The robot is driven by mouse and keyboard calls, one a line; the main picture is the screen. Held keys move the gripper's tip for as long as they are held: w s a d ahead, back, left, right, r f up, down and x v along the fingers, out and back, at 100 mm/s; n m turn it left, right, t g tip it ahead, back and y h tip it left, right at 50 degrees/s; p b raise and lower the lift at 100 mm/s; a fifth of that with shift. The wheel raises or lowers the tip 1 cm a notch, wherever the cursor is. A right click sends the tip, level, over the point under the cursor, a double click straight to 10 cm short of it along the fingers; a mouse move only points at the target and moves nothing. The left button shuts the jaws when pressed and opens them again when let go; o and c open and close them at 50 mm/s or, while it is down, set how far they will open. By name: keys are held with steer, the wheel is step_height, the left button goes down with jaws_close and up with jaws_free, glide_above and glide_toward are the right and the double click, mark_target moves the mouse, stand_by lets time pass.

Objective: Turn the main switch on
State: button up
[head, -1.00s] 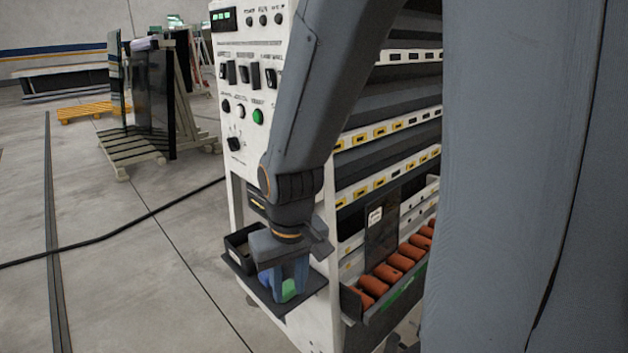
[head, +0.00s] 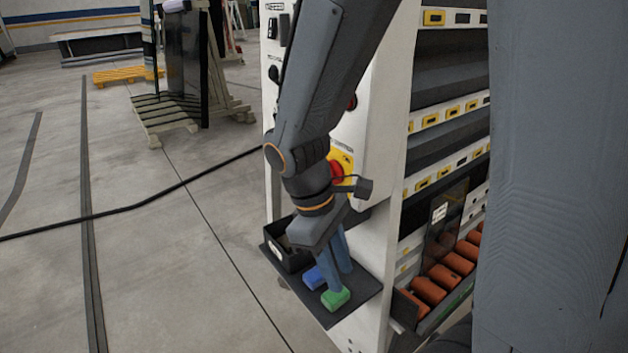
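The main switch appears to be the red knob (head: 338,172) on a yellow plate (head: 347,158) on the washer's white end panel. My wrist hides part of both, so I cannot read the knob's position. My gripper (head: 343,280) points down in front of the panel, below the red knob and apart from it. Its two blue-grey fingers look spread, with nothing seen between them. They hang over a dark shelf (head: 350,308), and I cannot tell whether they touch anything there.
A green block (head: 335,299) and a blue block (head: 314,278) lie on the shelf by the fingers, beside a black box (head: 283,252). Orange rollers (head: 428,291) line the washer's conveyor at right. A black cable (head: 130,207) crosses the open floor at left.

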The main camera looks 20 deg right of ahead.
steer(key=w+a+r+n+t+h+b, duration=0.3)
steer(key=w+r+n+t+h, duration=0.25)
steer(key=n, duration=0.55)
steer(key=w+a+r+n+t+h+b, duration=0.25)
steer(key=w+r+n+h, duration=0.3)
steer(key=n+h, duration=0.45)
steer(key=w+d+n+y, duration=0.1)
steer(key=w+d, duration=0.1)
steer(key=d, duration=0.4)
steer(key=shift+r+p, duration=0.25)
steer(key=shift+p, duration=0.15)
jaws_close()
